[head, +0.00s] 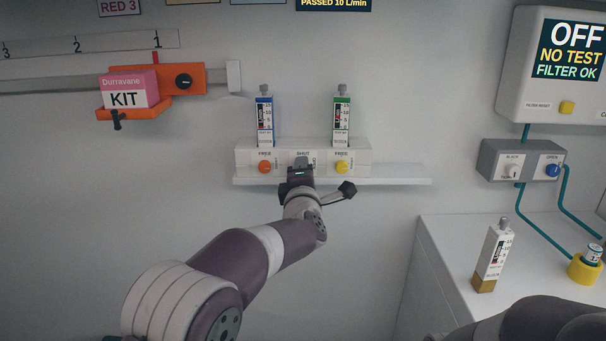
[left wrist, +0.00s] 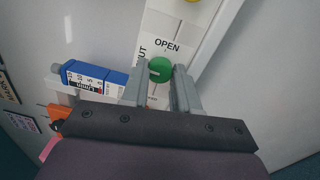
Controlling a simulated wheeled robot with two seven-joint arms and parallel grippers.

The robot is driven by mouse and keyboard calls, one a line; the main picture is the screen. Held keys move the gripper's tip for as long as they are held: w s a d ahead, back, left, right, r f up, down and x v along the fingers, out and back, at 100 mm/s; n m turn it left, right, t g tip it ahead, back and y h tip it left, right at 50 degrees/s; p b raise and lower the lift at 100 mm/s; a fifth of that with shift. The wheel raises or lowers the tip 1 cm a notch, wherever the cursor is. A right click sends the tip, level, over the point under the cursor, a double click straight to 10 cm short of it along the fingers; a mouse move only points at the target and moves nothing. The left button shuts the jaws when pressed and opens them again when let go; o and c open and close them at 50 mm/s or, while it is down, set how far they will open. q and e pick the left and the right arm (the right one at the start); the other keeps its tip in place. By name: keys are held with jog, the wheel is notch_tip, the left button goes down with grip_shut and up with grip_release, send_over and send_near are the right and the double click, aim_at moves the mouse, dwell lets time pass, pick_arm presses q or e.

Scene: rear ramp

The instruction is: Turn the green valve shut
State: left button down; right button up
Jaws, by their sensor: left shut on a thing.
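The green valve (left wrist: 160,69) is a round green knob with a pale mark, on a white panel in the left wrist view. The word OPEN is printed beside it, and another word, partly covered, ends in UT. My left gripper (left wrist: 161,84) has one grey finger on each side of the knob and is shut on it. In the head view my left gripper (head: 301,171) is at the middle of the white valve block (head: 362,157) and hides the green valve. A label SHUT shows just above it. My right gripper is not in view.
A narrow shelf (head: 400,181) runs under the block. A loose gauge (head: 493,257) stands on the white counter (head: 450,240).

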pick_arm(q)
jog(key=c, duration=0.8)
grip_release()
jog(key=shift+c, duration=0.2)
jog(key=s+b, duration=0.1)
jog(key=s, duration=1.1)
jog(key=shift+s+f, duration=0.35)
